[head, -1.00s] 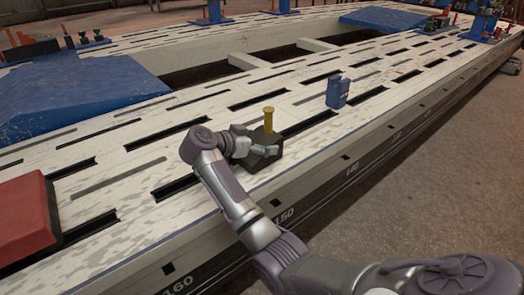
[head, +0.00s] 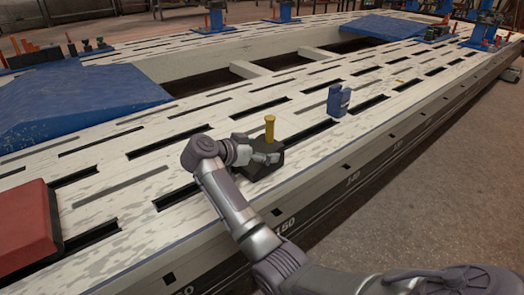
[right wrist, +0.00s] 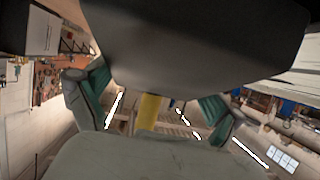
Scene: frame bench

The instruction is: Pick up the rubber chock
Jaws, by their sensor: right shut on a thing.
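The rubber chock (head: 262,167) is a dark block on the pale slotted bench top, near its front edge. A yellow post (head: 270,129) rises right behind it; I cannot tell whether the post is part of it. My right gripper (head: 264,157) is shut on the chock, its fingers at the chock's upper part. In the right wrist view the gripper's green-padded fingers (right wrist: 155,115) show on both sides of the yellow post (right wrist: 150,112). A large dark shape fills the top of that view. I cannot see clear space under the chock. My left gripper is not in view.
A red block (head: 25,225) lies at the left of the bench (head: 120,235). A blue clamp-like block (head: 339,99) stands behind and right of the chock. Blue ramps (head: 75,97) lie farther back. Bare floor (head: 440,165) is at the right.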

